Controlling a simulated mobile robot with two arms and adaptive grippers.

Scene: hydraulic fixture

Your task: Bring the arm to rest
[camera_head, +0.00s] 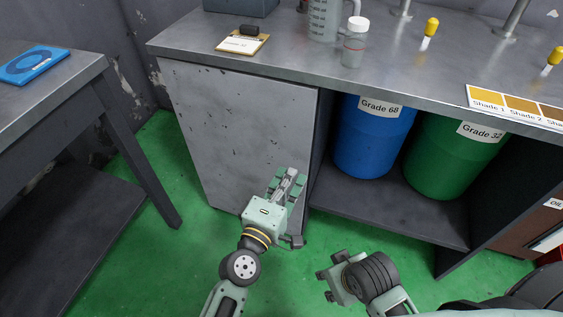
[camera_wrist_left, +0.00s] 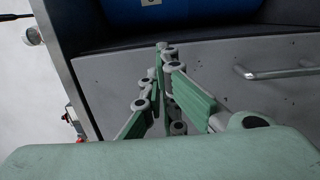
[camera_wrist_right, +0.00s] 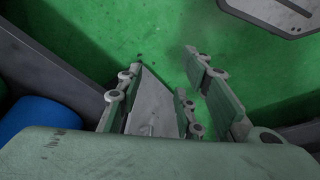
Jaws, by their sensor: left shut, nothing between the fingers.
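My left gripper (camera_head: 291,180) is shut and empty. It hangs in front of the grey cabinet panel (camera_head: 235,130) under the workbench, above the green floor. In the left wrist view its fingers (camera_wrist_left: 163,50) meet at the tips with nothing between them. My right gripper (camera_head: 325,285) is lower in the head view, low over the floor at the bottom centre and pointing left. In the right wrist view its fingers (camera_wrist_right: 163,62) stand apart with nothing between them. Neither gripper visibly touches anything.
The workbench (camera_head: 400,85) carries a jug (camera_head: 324,20), a capped bottle (camera_head: 355,45) and a shade card (camera_head: 520,105). Below it, blue (camera_head: 370,140) and green (camera_head: 450,160) drums stand on a shelf. A side table (camera_head: 60,85) with a blue item is left. Green floor (camera_head: 150,250) is free between.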

